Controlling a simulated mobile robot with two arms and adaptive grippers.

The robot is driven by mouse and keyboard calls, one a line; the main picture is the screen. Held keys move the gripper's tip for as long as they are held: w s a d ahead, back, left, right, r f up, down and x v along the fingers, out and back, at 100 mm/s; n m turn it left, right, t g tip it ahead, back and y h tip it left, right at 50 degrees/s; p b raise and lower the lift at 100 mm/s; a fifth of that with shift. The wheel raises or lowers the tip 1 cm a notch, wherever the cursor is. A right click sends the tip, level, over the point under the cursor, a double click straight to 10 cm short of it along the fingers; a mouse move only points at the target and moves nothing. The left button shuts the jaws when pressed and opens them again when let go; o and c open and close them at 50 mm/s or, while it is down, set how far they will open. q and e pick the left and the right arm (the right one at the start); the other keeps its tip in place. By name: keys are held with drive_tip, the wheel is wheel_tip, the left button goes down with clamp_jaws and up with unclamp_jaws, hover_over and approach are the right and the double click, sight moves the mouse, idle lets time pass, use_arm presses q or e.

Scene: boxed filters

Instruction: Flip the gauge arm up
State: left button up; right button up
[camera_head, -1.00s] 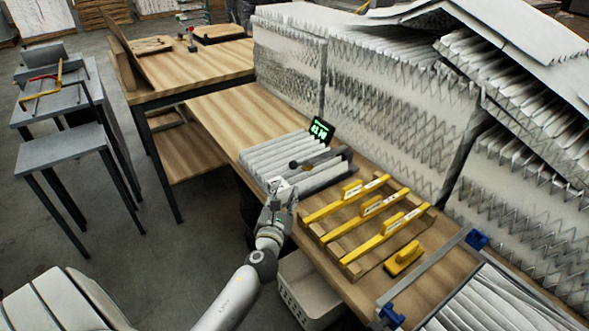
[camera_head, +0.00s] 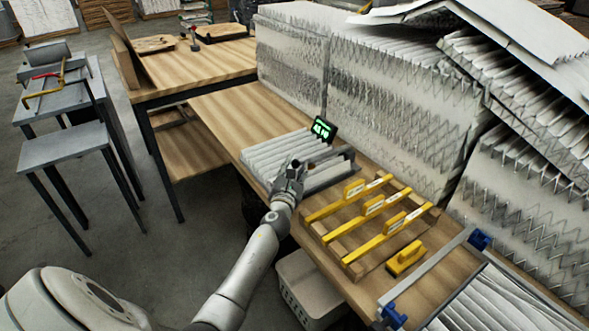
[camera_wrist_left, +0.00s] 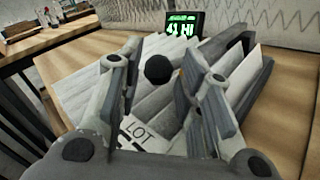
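The gauge has a dark display with green digits (camera_head: 323,129) at the back edge of a pleated white filter (camera_head: 285,153) on the bench. The display also shows in the left wrist view (camera_wrist_left: 182,26). The gauge arm's round black knob (camera_wrist_left: 158,69) shows in the left wrist view between my fingers, over the filter's pleats. The rest of the arm is hard to make out. My left gripper (camera_head: 292,168) is open over the front part of the filter, with its fingers on either side of the knob in the wrist picture; I cannot tell contact. My right gripper is out of view.
A wooden rack with several yellow-handled bars (camera_head: 372,205) stands right of the filter. A yellow block (camera_head: 405,257) and a blue-cornered frame (camera_head: 440,270) lie nearer. Tall filter stacks (camera_head: 400,110) wall the back. The bench left of the filter is clear (camera_head: 225,115).

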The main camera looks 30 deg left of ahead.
use_arm(q)
drive_tip(key=shift+w+a, duration=0.1)
drive_tip(key=shift+w, duration=0.1)
clamp_jaws()
idle(0.3)
